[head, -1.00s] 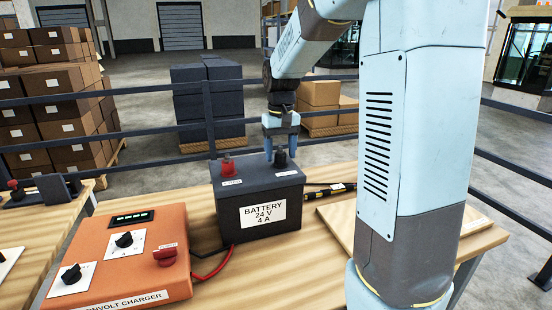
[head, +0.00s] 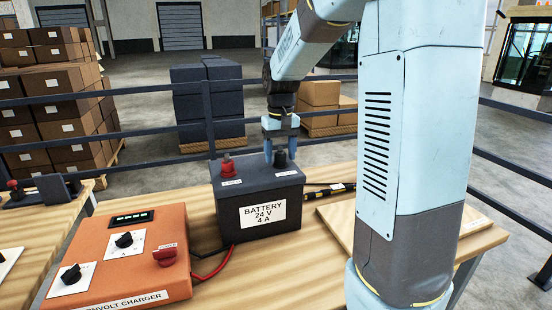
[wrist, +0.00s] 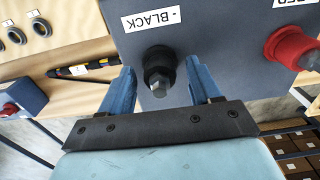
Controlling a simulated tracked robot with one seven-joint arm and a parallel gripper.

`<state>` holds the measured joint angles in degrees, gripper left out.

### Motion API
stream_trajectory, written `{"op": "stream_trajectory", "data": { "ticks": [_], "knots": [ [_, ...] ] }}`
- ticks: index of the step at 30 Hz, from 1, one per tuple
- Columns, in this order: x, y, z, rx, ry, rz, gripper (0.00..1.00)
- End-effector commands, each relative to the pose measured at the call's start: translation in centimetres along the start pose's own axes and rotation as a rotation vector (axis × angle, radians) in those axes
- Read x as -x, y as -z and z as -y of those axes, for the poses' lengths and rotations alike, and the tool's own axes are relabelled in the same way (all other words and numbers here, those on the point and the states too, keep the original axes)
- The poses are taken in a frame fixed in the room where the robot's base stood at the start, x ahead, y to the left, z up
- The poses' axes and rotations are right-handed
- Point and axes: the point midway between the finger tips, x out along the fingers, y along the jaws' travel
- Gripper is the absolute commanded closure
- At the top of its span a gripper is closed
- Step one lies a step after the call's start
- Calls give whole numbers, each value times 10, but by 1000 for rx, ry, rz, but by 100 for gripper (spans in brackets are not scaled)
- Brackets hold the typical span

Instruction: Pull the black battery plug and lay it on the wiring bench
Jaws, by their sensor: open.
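The black battery plug (head: 281,158) stands upright on top of the dark battery (head: 262,216), at its right side. In the wrist view the black plug (wrist: 159,68) sits beside the label reading "- BLACK". My gripper (head: 281,155) is above the battery, its fingers pointing down on either side of the plug. The wrist view shows my gripper (wrist: 164,78) open, with a gap between each blue finger and the plug. The wiring bench (head: 325,257) is the wooden table under the battery.
A red plug (head: 228,168) stands on the battery's left side. An orange charger (head: 125,262) with knobs lies at the left, red and black cables beside it. A wooden board (head: 342,228) lies at the right, partly hidden by my arm. A dark railing runs behind the bench.

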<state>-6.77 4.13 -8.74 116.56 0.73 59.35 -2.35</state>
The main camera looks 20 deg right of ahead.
Motion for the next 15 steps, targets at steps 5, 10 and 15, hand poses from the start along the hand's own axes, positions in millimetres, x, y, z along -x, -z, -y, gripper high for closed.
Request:
{"op": "stream_trajectory", "data": {
  "ticks": [5, 10, 15],
  "knots": [
    [0, 0, 0, 0, 0, 0, 37],
    [0, 0, 0, 0, 0, 0, 40],
    [0, 0, 0, 0, 0, 0, 56]
  ]
}}
